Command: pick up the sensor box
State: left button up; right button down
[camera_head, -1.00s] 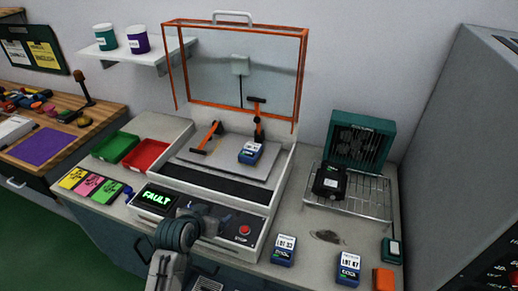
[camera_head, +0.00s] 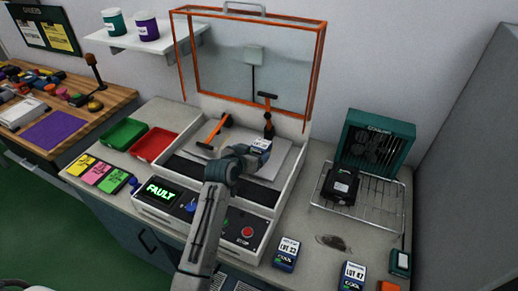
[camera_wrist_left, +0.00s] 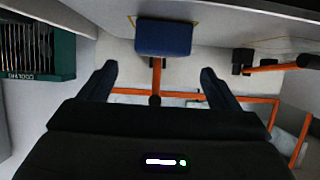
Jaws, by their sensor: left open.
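A small blue sensor box with a white label (camera_head: 261,145) sits on the grey plate inside the test machine, under the raised clear lid. My left gripper (camera_head: 250,156) reaches over the machine's front and is right at this box, hiding its lower part. In the left wrist view the blue box (camera_wrist_left: 163,38) lies ahead of the open fingers (camera_wrist_left: 157,76), roughly centred between them and beyond their tips. The fingers hold nothing. My right gripper does not show.
The orange-framed lid (camera_head: 250,60) stands open behind the box. Orange-and-black clamps (camera_head: 215,131) stand beside it. Similar boxes (camera_head: 287,253) lie on the front counter. A black box (camera_head: 341,186) sits on a wire rack (camera_head: 378,205) before a green fan (camera_head: 377,140).

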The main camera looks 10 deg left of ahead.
aim_at(258, 149)
pick_arm(q)
jog(key=shift+p+x, duration=0.35)
jog(key=shift+x, duration=0.4)
jog(key=p+x, duration=0.1)
jog(key=x, duration=0.2)
jog(key=shift+w+f+p, duration=0.15)
jog(key=shift+w+p, duration=0.1)
jog(key=shift+p, duration=0.15)
jog(key=shift+w+d+f, duration=0.1)
jog(key=shift+w+f, duration=0.15)
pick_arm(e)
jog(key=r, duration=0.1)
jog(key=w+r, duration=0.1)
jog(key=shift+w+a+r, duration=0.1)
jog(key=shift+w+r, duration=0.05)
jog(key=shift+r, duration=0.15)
